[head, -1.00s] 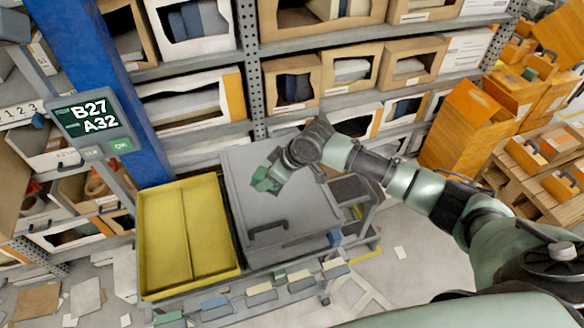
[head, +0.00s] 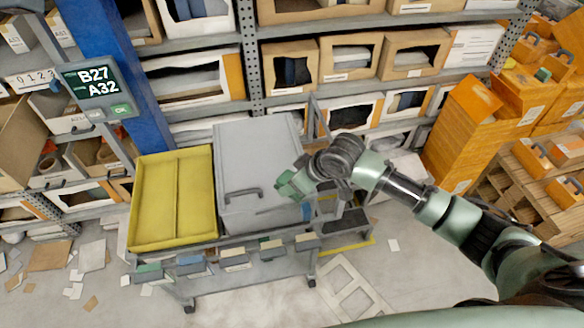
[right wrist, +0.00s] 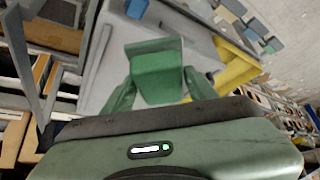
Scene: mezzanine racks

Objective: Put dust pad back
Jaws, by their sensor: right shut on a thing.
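The dust pad looks to be the green block (right wrist: 157,72) between the fingers of my right gripper in the right wrist view. My right gripper (head: 284,187) is shut on it. In the head view the gripper is by the right side of the grey lidded box (head: 240,150) on the cart, and the pad is hard to tell from the green fingers. A small blue piece (head: 306,211) is at the box's front right corner; it also shows in the right wrist view (right wrist: 137,8). My left gripper is out of view.
A yellow tray (head: 150,225) sits left of the grey box on the cart. Small coloured tags line the cart's front rail. A blue post with a sign (head: 93,85) reading B27 A32 stands at left. Shelves with bins are behind; orange boxes (head: 470,120) are stacked right.

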